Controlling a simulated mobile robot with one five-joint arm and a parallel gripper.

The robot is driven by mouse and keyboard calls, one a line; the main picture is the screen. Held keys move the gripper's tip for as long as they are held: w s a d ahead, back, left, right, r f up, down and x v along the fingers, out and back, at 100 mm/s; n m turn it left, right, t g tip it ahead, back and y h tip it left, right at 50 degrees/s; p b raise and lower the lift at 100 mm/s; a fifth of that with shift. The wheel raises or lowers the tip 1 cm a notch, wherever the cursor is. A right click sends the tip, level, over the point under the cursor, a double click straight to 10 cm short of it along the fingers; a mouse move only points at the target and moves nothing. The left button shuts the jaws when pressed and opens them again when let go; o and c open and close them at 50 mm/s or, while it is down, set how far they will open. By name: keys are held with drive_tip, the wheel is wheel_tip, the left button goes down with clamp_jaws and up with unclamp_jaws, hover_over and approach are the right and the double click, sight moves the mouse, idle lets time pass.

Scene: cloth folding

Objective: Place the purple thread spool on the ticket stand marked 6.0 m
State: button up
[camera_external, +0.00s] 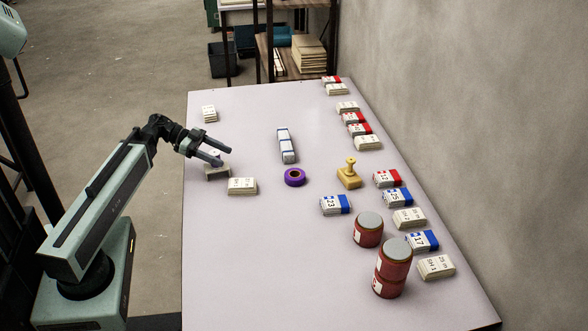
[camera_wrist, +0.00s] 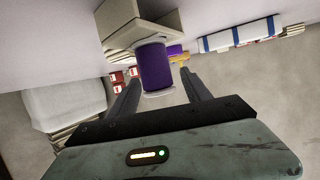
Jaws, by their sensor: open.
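The purple thread spool (camera_wrist: 155,68), with pale end discs, stands against a small beige stand (camera_wrist: 120,22) in the wrist view and appears to rest on it. In the external view, the stand (camera_external: 216,170) is on the left part of the table, and only the spool's pale end (camera_external: 213,152) shows between the fingers. My gripper (camera_external: 222,156) is open, with one finger on each side of the spool. In the wrist view my gripper (camera_wrist: 160,88) shows gaps beside the spool. I cannot read the stand's mark.
A purple tape roll (camera_external: 295,177) lies mid-table near a blue-and-white stack (camera_external: 286,146). A card stack (camera_external: 242,186) sits close to the stand, and another (camera_external: 209,114) lies beyond. A yellow stamp (camera_external: 348,174), red tins (camera_external: 393,272) and several card packs line the right side.

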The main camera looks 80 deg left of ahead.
drive_tip(key=p+v, duration=0.3)
drive_tip(key=v, duration=0.8)
